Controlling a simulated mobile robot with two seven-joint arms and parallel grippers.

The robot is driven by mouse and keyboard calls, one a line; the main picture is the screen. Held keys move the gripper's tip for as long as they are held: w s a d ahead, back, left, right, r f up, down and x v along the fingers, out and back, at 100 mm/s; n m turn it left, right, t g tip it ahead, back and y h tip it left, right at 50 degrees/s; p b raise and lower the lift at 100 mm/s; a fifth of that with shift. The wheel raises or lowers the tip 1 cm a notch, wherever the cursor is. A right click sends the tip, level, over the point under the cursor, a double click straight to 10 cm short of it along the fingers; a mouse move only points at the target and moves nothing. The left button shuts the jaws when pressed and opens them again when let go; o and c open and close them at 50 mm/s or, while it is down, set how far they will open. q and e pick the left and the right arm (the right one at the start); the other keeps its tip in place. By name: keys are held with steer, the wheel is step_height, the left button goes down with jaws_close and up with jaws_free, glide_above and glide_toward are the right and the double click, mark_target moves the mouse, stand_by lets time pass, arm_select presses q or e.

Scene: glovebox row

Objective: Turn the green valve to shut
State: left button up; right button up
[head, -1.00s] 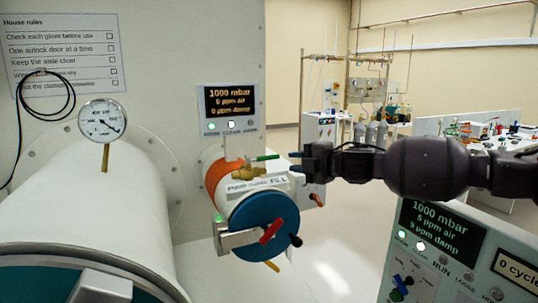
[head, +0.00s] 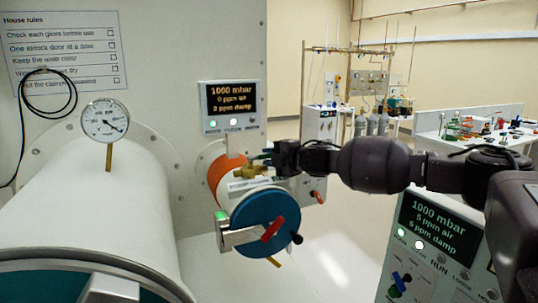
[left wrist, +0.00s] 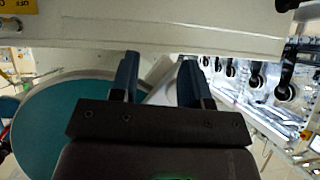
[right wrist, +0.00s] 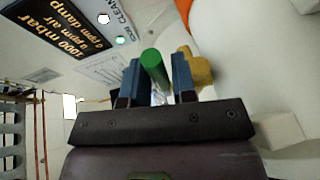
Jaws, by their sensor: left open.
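The green valve is a green lever on a brass body (head: 250,171), on top of the small airlock tube with the orange band. In the right wrist view the green lever (right wrist: 155,68) lies between the two blue fingers of my right gripper (right wrist: 157,72), with the brass body just beyond. The fingers are close to the lever's sides; I cannot tell whether they touch it. In the head view my right gripper (head: 267,152) hides most of the lever. My left gripper (left wrist: 158,65) is open and empty in its wrist view, and outside the head view.
The small airlock has a blue door (head: 265,222) with a red handle. A display panel (head: 232,106) stands behind the valve. A large white tube with a gauge (head: 105,121) is at left. A control console (head: 433,240) stands at lower right, with clear floor between.

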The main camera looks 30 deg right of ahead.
steer(key=shift+w+a, duration=0.1)
steer(key=shift+w, duration=0.2)
jaws_close()
